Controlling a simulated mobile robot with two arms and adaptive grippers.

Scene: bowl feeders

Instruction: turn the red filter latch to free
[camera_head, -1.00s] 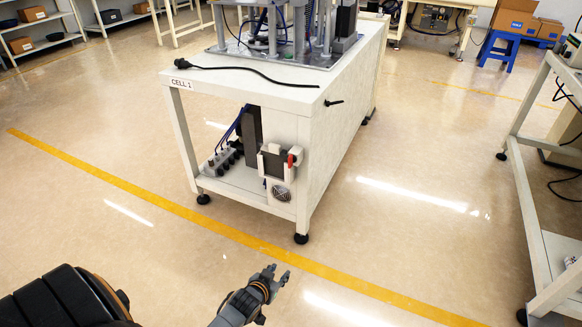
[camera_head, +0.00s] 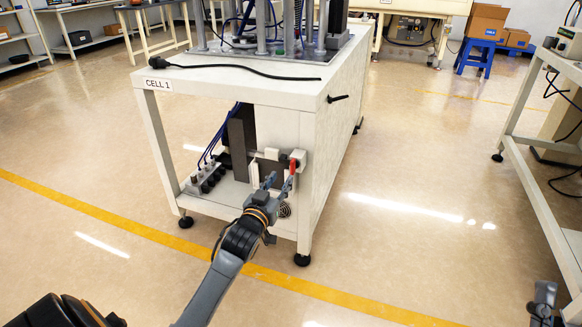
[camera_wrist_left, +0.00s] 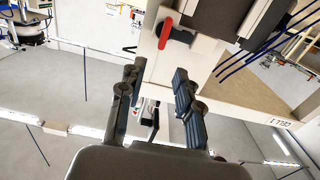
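The red filter latch (camera_head: 294,162) is a small red handle on a white block at the right side of the filter unit (camera_head: 268,160), low on the CELL 1 bench. In the left wrist view the latch (camera_wrist_left: 166,33) shows ahead, above the gap between my fingers. My left gripper (camera_head: 279,182) is just below the latch in the head view. In the left wrist view its fingers (camera_wrist_left: 154,95) are spread apart with nothing between them. My right gripper (camera_head: 543,298) shows only partly at the bottom right, and its fingers are unclear.
The white CELL 1 bench (camera_head: 225,100) stands ahead, with a black cable (camera_head: 220,66) on top. Grey connectors with blue hoses (camera_head: 205,175) sit on its lower shelf. A white table (camera_head: 540,170) stands at the right. The floor between is clear.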

